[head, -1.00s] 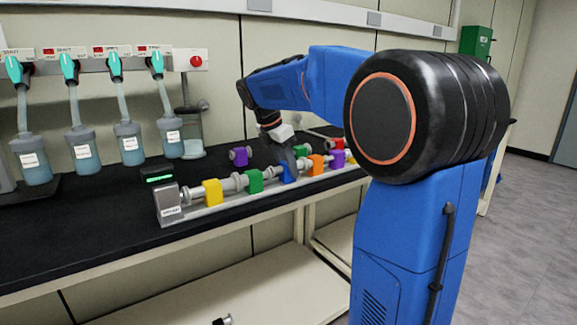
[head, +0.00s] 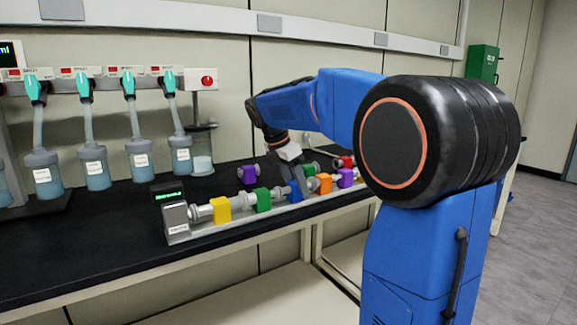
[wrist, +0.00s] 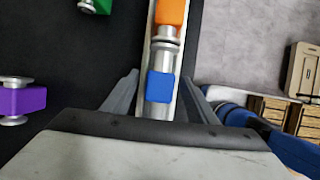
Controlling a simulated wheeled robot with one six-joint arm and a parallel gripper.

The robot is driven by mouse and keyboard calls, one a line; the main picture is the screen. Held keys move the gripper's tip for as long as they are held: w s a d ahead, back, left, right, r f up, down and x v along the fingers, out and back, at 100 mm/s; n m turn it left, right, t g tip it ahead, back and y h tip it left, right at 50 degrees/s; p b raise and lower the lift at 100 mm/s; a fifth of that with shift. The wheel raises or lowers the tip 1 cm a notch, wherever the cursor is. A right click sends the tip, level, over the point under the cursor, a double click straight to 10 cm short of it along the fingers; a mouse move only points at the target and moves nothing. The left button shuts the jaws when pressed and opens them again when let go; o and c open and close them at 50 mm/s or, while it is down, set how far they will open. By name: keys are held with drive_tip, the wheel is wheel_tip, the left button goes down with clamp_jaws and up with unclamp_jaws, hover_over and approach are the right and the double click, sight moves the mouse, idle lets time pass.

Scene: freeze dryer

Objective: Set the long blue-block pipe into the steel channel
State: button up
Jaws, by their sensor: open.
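The blue-block pipe (wrist: 161,87) lies in the steel channel (wrist: 148,40), in line with the orange-block pipe (wrist: 170,12) in the wrist view. A gap shows between each finger and the block. In the head view the channel (head: 240,220) also holds yellow (head: 221,209), green (head: 262,200) and orange (head: 323,184) block pipes.
A loose purple-block piece (wrist: 22,101) lies on the black bench left of the channel. A loose green-block piece (wrist: 98,5) lies farther ahead. A grey end unit with a display (head: 176,218) stands at the channel's left end. Hanging flasks (head: 95,168) line the back.

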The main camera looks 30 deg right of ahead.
drive_tip(key=v, duration=1.7)
drive_tip(key=shift+f, duration=0.15)
